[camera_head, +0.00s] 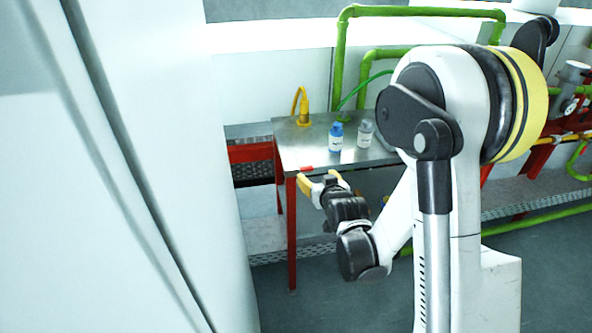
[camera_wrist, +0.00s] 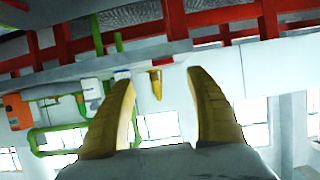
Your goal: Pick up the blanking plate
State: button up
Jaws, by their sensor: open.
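I cannot make out a blanking plate for certain in either view. A small flat red piece (camera_head: 306,168) shows at the front edge of the metal table (camera_head: 310,150), right by my fingers; I cannot tell what it is. My gripper (camera_head: 319,177) is at the table's front edge, its yellow fingers spread apart and nothing seen between them. In the wrist view, which looks upside down, my gripper (camera_wrist: 160,80) is open, with the table edge beyond the fingertips.
A blue bottle (camera_head: 336,137) and a grey bottle (camera_head: 365,133) stand on the table, with a yellow fitting (camera_head: 303,113) behind. Green pipes (camera_head: 340,60) run along the wall. A large white panel (camera_head: 130,170) fills the left. Red pipework (camera_head: 560,125) stands at right.

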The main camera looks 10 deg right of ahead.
aim_at(307, 169)
jog(key=b+x, duration=0.1)
jog(key=x, duration=0.2)
jog(key=b+x, duration=0.1)
jog(key=x, duration=0.2)
jog(key=b+x, duration=0.1)
jog(key=x, duration=0.2)
jog(key=shift+a+f, duration=0.15)
jog(key=shift+a, duration=0.15)
jog(key=shift+w, duration=0.3)
jog(key=shift+c, duration=0.2)
jog(key=c, duration=1.3)
